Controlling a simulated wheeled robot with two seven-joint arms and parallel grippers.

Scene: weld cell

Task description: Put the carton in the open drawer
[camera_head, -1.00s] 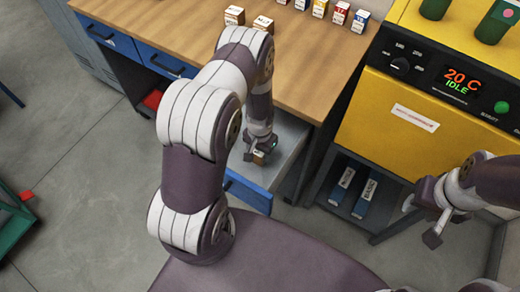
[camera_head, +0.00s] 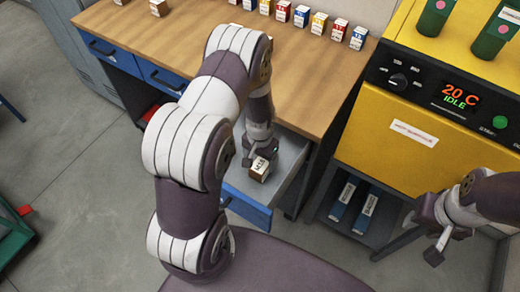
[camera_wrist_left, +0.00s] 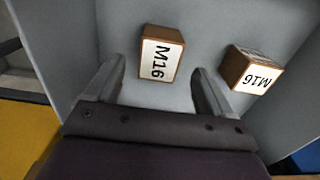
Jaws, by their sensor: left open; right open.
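The open drawer (camera_head: 246,210) has a blue front and a grey inside and sticks out from under the wooden workbench. A small brown carton (camera_head: 259,169) with a white label lies in it. In the left wrist view two brown cartons marked M16 lie on the drawer's grey floor. One carton (camera_wrist_left: 160,54) is ahead of and between my left fingertips; the other carton (camera_wrist_left: 249,69) is to the right. My left gripper (camera_head: 259,152) is open over the drawer, with clear gaps beside the nearer carton. My right gripper (camera_head: 423,240) is open and empty at the right.
The workbench (camera_head: 190,45) carries loose brown cartons and a row of coloured boxes at its back. A yellow oven (camera_head: 390,120) stands to the right, with blue binders (camera_head: 354,205) on a shelf below. My left arm hides part of the bench and drawer.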

